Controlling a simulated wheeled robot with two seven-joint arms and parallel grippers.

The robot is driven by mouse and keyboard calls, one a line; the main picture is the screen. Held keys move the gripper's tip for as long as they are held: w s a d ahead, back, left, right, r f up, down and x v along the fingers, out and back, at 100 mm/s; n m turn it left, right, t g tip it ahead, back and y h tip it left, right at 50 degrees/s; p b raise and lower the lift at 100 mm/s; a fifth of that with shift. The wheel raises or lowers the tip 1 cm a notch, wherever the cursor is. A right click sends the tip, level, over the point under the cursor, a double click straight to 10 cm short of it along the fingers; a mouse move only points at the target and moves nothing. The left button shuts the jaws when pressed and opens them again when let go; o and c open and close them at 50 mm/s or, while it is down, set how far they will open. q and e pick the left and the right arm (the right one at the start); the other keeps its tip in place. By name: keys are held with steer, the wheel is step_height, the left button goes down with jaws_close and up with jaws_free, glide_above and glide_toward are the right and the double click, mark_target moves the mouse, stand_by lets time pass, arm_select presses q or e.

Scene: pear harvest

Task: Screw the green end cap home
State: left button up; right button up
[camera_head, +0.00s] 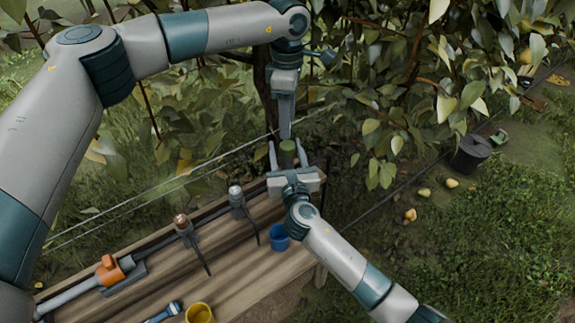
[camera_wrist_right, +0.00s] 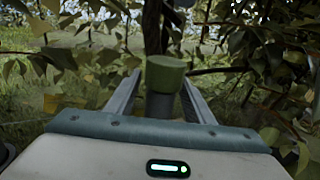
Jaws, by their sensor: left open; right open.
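The green end cap (camera_head: 288,146) sits between the spread fingers of my right gripper (camera_head: 287,153), at the far end of the bench. In the right wrist view the green cap (camera_wrist_right: 165,74) stands on top of a short grey cylinder (camera_wrist_right: 160,106). A finger of my right gripper (camera_wrist_right: 160,96) lies on each side, with gaps visible, so it is open around them. Whether the cap is fully seated cannot be told. My left gripper (camera_head: 286,118) points down just above the cap, seen nearly edge-on; it is open, and its fingers overlap in this view.
The wooden bench (camera_head: 250,283) holds a grey pipe with an orange fitting (camera_head: 110,270), two clamp-like stands (camera_head: 186,230), a blue cup (camera_head: 279,237), a yellow cup (camera_head: 199,313) and a blue-handled tool (camera_head: 165,312). Leafy branches (camera_head: 400,80) crowd both grippers. Wires cross behind the bench.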

steer(key=shift+w, duration=0.3)
jaws_close()
